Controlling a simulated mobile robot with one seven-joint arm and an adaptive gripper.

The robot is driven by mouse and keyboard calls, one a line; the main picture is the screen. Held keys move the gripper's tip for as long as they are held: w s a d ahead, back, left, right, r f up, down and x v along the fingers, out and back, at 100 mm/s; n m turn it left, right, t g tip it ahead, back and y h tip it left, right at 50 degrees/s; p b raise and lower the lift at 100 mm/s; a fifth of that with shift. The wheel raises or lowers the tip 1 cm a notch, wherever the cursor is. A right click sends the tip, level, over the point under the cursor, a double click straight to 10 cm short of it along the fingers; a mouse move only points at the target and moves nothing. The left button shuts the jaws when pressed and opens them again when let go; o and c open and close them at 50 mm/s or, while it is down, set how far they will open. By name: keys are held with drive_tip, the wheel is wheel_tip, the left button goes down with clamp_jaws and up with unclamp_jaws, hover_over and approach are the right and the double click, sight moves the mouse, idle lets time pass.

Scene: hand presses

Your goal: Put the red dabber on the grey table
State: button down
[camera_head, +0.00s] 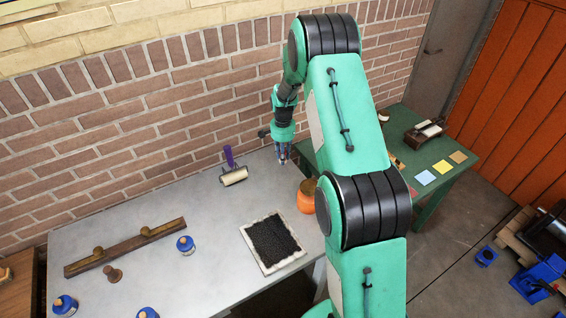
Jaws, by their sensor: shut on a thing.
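The grey table (195,215) stands against the brick wall, with a pale metal top. My gripper (283,160) points down by the back right corner of this table, close to the wall. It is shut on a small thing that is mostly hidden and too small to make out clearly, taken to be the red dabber. No red dabber shows anywhere else. I cannot tell whether the held thing touches the tabletop.
A roller (234,176), an orange jar (306,198) and a black inking slab (248,234) stand left of my arm. The green table (444,150) holds coloured cards. The grey table's middle is clear.

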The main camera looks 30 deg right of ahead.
drive_tip(key=shift+f, duration=1.75)
drive_tip(key=shift+f+b, duration=0.1)
drive_tip(key=shift+b, duration=0.2)
drive_tip(key=c, duration=1.5)
unclamp_jaws()
drive_tip(key=shift+o, duration=0.2)
wheel_tip(320, 180, up, 12)
drive_tip(key=shift+r+p, duration=0.1)
drive_tip(key=shift+p, duration=0.6)
